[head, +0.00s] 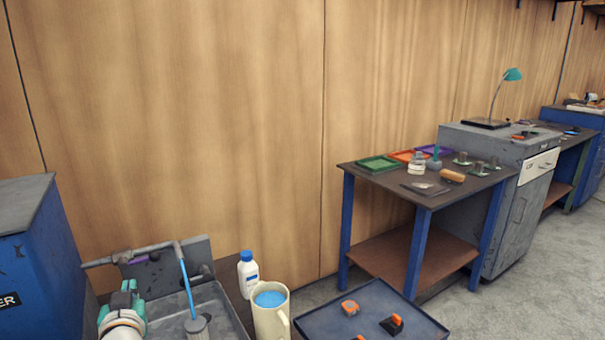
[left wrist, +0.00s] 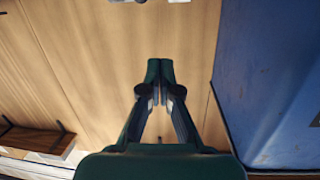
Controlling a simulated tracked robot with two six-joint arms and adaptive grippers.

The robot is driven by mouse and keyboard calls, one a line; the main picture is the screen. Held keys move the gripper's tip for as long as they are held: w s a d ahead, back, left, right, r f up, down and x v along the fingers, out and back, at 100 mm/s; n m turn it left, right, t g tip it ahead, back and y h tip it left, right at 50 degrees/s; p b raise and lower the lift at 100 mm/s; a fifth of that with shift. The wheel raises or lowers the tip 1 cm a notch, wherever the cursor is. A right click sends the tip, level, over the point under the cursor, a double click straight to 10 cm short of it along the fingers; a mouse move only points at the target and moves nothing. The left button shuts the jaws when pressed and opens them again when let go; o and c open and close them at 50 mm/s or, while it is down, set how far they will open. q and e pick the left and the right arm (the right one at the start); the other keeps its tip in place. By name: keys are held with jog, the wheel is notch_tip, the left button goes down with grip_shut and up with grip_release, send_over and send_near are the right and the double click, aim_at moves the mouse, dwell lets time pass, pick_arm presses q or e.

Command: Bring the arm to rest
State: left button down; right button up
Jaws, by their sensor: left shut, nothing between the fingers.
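My left gripper (head: 124,298), green with a white wrist, is at the lower left of the head view, over the left part of a grey basin (head: 219,306). In the left wrist view its green fingers (left wrist: 160,72) meet at the tips, with nothing between them. My right gripper is in neither view.
A blue cabinet (head: 38,275) stands left of my gripper. A grey pipe (head: 105,261) runs behind it. A workbench (head: 385,178) stands further back.

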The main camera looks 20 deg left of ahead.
pick_arm(q)
jog(key=w+d+f+m+g+h, duration=0.15)
jog(key=d+f+h, duration=0.35)
jog(key=d+f, duration=0.75)
jog(key=w+d+f+m+g+h, duration=0.1)
jog(key=d+f+m+g+h, duration=0.15)
jog(key=d+f+h, duration=0.7)
jog(key=s+d+f+m+g, duration=0.1)
jog(key=s+d+f+g, duration=0.2)
jog(key=s+d+f, duration=0.6)
jog(key=s+d+f+m+g, duration=0.1)
jog(key=s+d+f+g, duration=0.3)
jog(key=s+d+f, duration=0.45)
notch_tip(320, 180, down, 12)
jog(key=a+b, duration=0.2)
jog(key=b, duration=0.8)
notch_tip(320, 180, up, 21)
jog(key=p, duration=2)
jog(key=shift+w+h+p, duration=0.4)
jog(key=shift+w+h, duration=0.05)
